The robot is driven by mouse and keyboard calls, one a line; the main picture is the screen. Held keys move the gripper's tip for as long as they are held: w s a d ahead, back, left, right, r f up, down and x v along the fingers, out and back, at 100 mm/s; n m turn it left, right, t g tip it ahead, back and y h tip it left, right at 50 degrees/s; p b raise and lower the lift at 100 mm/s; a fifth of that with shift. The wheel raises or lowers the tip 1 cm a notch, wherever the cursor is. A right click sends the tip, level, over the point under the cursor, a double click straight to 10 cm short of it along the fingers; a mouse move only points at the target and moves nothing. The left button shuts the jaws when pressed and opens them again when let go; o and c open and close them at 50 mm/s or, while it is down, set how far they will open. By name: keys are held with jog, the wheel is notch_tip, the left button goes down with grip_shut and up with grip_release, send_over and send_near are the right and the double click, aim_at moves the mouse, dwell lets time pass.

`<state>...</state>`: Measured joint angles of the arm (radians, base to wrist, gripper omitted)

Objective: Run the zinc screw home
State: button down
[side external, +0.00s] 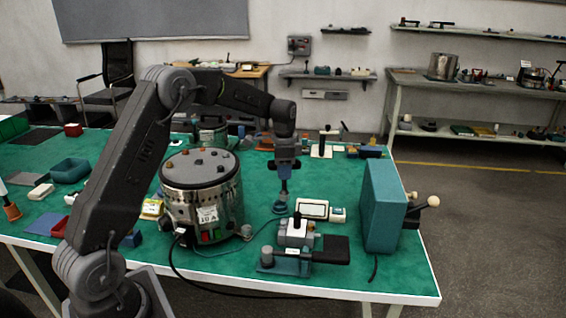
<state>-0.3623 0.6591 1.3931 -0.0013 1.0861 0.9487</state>
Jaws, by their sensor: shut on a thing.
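My gripper (285,172) points straight down near the middle of the green table. It is shut on a slim, upright blue-grey piece (283,194) that widens into a round foot near the table top. I cannot tell whether the foot touches the table. No zinc screw can be made out with certainty; it may be hidden or too small. A grey fixture (296,238) with a pale block on top stands on the table just in front of my gripper, to its right.
A teal box (384,206) stands at the right. A white-framed case (313,208) lies between. A black cable (200,281) loops along the front edge. Green tabletop is clear around (340,170).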

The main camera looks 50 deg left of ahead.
jog(key=shift+s+d+r+n, duration=0.1)
jog(key=shift+s+d+n, duration=0.2)
jog(key=shift+s+d, duration=0.6)
jog(key=shift+f, duration=2.95)
jog(key=shift+f, duration=1.2)
jog(key=c, duration=1.4)
grip_release()
grip_shut()
